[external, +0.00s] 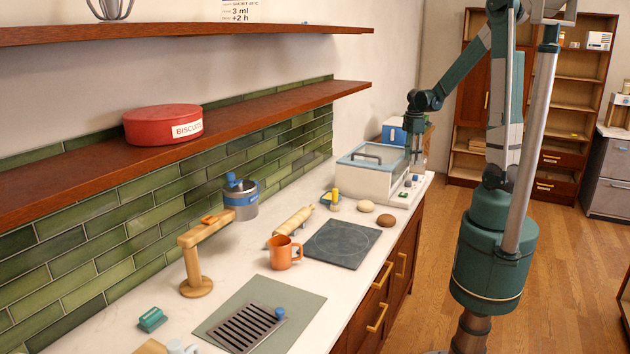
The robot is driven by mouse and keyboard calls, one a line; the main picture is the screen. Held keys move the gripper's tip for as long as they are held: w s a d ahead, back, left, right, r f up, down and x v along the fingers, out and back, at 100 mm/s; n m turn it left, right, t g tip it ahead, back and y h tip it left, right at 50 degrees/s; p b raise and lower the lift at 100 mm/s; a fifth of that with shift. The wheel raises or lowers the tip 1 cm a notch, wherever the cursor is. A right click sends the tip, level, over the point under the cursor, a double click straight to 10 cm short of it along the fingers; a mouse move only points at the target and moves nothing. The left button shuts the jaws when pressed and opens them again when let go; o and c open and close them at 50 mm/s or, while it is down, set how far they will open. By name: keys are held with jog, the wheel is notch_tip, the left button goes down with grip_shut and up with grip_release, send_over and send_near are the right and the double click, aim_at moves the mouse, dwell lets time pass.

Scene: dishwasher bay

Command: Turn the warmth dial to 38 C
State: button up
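A white box with a clear lid and a dark handle (362,172) stands at the far right end of the counter. Its front right side has a small ledge with small dark and blue knob-like parts (408,184). One of these may be the warmth dial, but they are too small to tell apart, and no scale or 38 C mark can be read. My gripper (416,162) points down just above this ledge, at the box's right side. Whether it touches a knob, and whether its fingers are open or shut, cannot be told at this size.
A blue and white box (393,132) stands behind the clear-lidded box. Nearer are round buns (386,220), a yellow-topped item (335,198), a dark square plate (343,243), an orange mug (285,253), a rolling pin (293,227) and a wooden stand (195,285). A wooden shelf (290,98) overhangs the counter.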

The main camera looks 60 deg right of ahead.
jog(key=shift+f, duration=0.1)
jog(key=m, duration=0.8)
send_over(408, 182)
jog(key=f, duration=0.4)
jog(key=shift+d, duration=0.2)
jog(key=shift+f, duration=0.25)
jog(key=shift+f, duration=3.7)
jog(key=shift+c, duration=0.4)
jog(key=c, duration=0.8)
